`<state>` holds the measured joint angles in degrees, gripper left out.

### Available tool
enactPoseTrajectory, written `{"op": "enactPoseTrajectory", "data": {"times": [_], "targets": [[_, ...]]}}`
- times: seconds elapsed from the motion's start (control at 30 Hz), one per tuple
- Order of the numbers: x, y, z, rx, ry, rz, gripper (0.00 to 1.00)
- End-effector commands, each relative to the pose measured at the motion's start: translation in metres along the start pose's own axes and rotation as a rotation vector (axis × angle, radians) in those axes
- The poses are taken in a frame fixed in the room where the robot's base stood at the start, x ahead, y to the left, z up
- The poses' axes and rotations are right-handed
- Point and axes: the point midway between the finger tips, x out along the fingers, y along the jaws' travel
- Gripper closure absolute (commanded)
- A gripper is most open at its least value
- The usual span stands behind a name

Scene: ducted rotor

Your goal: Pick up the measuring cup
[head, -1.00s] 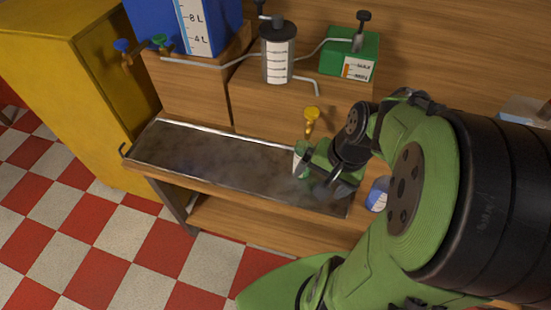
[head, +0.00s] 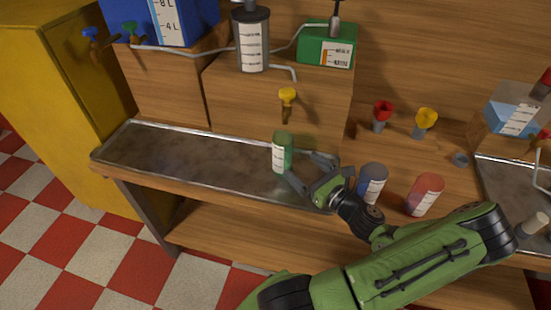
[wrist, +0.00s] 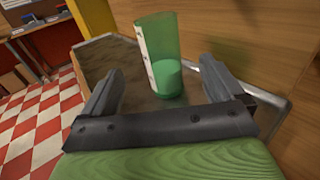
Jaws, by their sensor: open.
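The measuring cup (head: 282,153) is a green see-through cup with a white scale strip. It stands on the metal tray (head: 190,160), near its right part. The wrist view also shows the cup (wrist: 160,55), with darker green in its lower part that looks like liquid. My gripper (head: 307,166) is open and empty, low over the tray just right of the cup. In the wrist view the cup is ahead of the gripper (wrist: 160,78), in line with the gap between the two fingers. I cannot tell whether its near side is between the fingertips.
A blue-grey cup (head: 372,184) and a red cup (head: 425,194) stand right of the gripper on the wooden bench. A yellow tap (head: 288,97) juts out above the cup. A yellow cabinet (head: 50,100) stands left. The tray's left part is clear.

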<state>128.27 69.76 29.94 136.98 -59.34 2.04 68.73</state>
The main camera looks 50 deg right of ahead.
Motion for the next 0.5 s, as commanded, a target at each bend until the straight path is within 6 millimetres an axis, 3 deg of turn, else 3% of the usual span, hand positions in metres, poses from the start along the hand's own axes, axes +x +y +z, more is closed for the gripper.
{"op": "enactPoseTrajectory", "data": {"times": [0.2, 0.37, 0.5], "targets": [[0.052, 0.002, -0.002, -0.002, 0.001, 0.007, 0.06], [0.07, 0.001, -0.001, -0.003, 0.002, 0.004, 0.06], [0.097, 0.0, 0.0, -0.007, 0.001, 0.005, 0.06]]}}
